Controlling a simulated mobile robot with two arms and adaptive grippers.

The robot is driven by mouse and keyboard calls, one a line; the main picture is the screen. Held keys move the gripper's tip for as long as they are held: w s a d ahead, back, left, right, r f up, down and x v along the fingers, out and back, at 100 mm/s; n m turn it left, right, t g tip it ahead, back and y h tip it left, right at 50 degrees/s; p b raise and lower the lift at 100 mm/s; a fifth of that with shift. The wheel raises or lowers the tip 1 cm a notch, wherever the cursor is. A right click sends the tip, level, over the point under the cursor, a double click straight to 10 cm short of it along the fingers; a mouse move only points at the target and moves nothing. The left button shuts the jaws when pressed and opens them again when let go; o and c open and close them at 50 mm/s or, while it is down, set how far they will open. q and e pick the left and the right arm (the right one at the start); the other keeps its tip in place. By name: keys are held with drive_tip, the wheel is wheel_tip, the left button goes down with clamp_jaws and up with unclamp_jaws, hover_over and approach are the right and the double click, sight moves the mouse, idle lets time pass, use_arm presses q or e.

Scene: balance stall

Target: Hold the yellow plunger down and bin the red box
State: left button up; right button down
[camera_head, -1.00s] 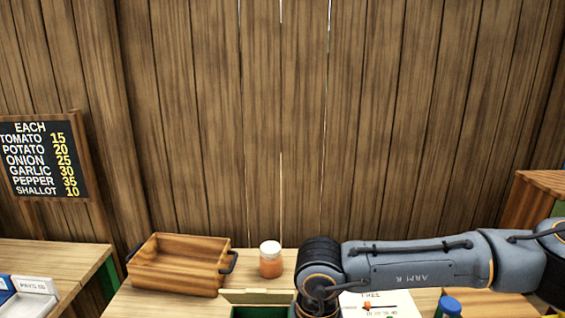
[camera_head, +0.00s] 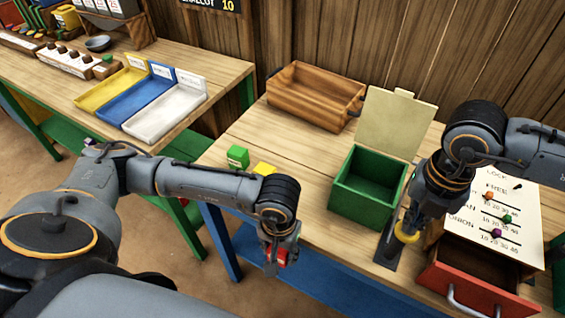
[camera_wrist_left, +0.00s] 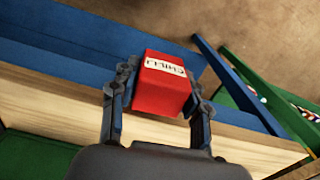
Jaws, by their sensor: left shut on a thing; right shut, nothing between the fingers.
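The red box (camera_head: 282,257), labelled CHILLI, is held between the fingers of my left gripper (camera_head: 277,262), off the front edge of the table. In the left wrist view the red box (camera_wrist_left: 160,85) sits between both fingers, with its label showing. The yellow plunger (camera_head: 407,234) shows as a yellow ring under my right gripper (camera_head: 408,226), which is shut and empty, over a dark lever or base (camera_head: 387,248). The gripper hides most of the plunger. The green bin (camera_head: 358,202) stands left of it with its pale lid (camera_head: 398,122) raised; its inside looks empty.
A wooden tray (camera_head: 315,97) is behind. An open red drawer (camera_head: 470,290) and slider panel (camera_head: 510,215) are at right. Clear tabletop lies between tray and bin.

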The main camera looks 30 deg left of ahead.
use_arm(q)
drive_tip(key=d+r+n, duration=0.3)
drive_tip(key=d+r, duration=0.3)
drive_tip(key=d, duration=0.4)
drive_tip(key=w+d+r+m, duration=0.2)
drive_tip(key=w+r+m, duration=0.2)
drive_tip(key=w+r, duration=1.2)
drive_tip(key=w+f, duration=0.3)
drive_tip(key=f, duration=0.2)
drive_tip(key=shift+w, duration=0.35)
drive_tip(key=o, duration=1.3)
drive_tip(key=shift+c, duration=0.2)
